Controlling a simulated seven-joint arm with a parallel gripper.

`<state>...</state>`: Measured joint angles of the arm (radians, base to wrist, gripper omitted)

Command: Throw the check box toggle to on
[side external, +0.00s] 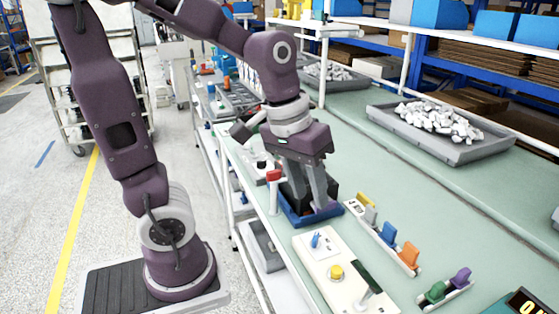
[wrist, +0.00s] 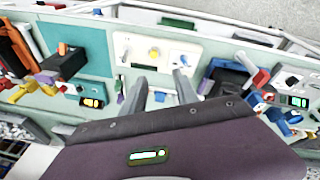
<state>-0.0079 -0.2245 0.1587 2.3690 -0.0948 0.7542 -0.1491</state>
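The check box appears to be the white panel (side external: 318,262) on the green bench, with a small blue toggle (side external: 315,240), a round yellow button (side external: 336,271) and a dark green-handled lever (side external: 370,279). In the wrist view the panel (wrist: 140,68) lies beyond my fingertips. The yellow button (wrist: 153,53) is near its middle and the blue toggle (wrist: 182,60) near its right end. I cannot tell which setting the toggle is in. My gripper (side external: 314,207) points down with its fingers apart and empty. In the wrist view the fingers (wrist: 160,77) stand short of the panel, apart from the toggle.
A blue tray (side external: 311,219) with a dark box is behind my fingers. A rack (side external: 382,240) of coloured upright pieces stands right of the panel, with a smaller rack (side external: 446,294) nearer. A grey tray (side external: 440,142) of white parts is farther back.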

